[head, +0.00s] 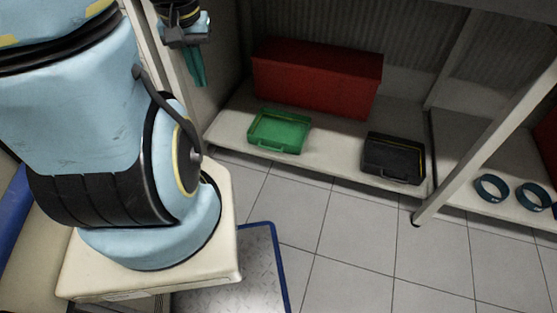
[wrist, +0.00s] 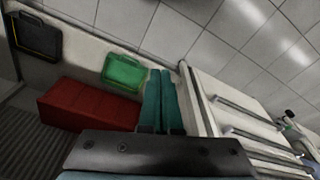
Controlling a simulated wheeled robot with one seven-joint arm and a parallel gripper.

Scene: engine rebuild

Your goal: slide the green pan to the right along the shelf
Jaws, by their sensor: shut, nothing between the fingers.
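The green pan (head: 279,132) is a shallow rectangular tray with a front handle. It sits on the left part of the low shelf (head: 330,158), in front of a red box. In the wrist view the green pan (wrist: 124,72) shows beside my fingers. My gripper (head: 197,80) has teal fingers and hangs above and to the left of the pan, apart from it. In the wrist view my gripper (wrist: 159,72) has its two fingers together with nothing between them.
A red box (head: 317,77) stands behind the pan. A black pan (head: 393,159) sits to the right on the same shelf, with bare shelf between the two pans. A slanted post (head: 490,140) stands further right, and blue rings (head: 491,187) lie beyond it.

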